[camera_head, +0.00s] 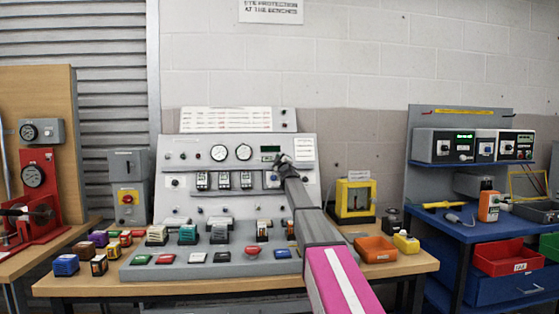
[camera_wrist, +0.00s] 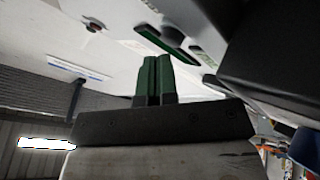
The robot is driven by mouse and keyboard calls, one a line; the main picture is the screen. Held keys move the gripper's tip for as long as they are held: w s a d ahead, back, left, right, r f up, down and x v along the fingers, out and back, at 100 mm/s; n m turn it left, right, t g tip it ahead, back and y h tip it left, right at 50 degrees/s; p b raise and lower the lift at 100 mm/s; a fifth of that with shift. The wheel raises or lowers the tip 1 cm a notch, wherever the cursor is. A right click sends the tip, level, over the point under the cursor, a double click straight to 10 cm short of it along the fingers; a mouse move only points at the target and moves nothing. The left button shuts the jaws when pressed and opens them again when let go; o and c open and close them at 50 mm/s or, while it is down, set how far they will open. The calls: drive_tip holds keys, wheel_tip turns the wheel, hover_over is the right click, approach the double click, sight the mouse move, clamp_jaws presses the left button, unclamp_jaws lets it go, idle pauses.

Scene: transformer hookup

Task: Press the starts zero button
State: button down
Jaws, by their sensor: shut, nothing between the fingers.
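My gripper (camera_head: 281,162) is at the upper right of the sloped grey control panel (camera_head: 165,150), just below a small dark display with green digits (camera_head: 270,149). In the wrist view the two green fingers (camera_wrist: 154,62) are together, with nothing between them. Their tips point at the pale panel face. A dark display strip with a green border (camera_wrist: 165,45) lies just beyond them, and a small dark round knob or button (camera_wrist: 93,25) is at the upper left. I cannot read any label, so I cannot tell which control is the starts zero button. My gripper and arm hide part of the panel.

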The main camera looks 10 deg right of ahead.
drive_tip(key=shift+w, duration=0.65)
drive_tip(key=shift+s+r, duration=0.25)
drive_tip(key=shift+s, duration=0.7)
drive_tip(key=shift+s+r, duration=0.25)
drive_tip(key=shift+s, duration=0.65)
drive_tip(key=shift+s+r, duration=0.25)
drive_tip(key=shift+s, duration=0.7)
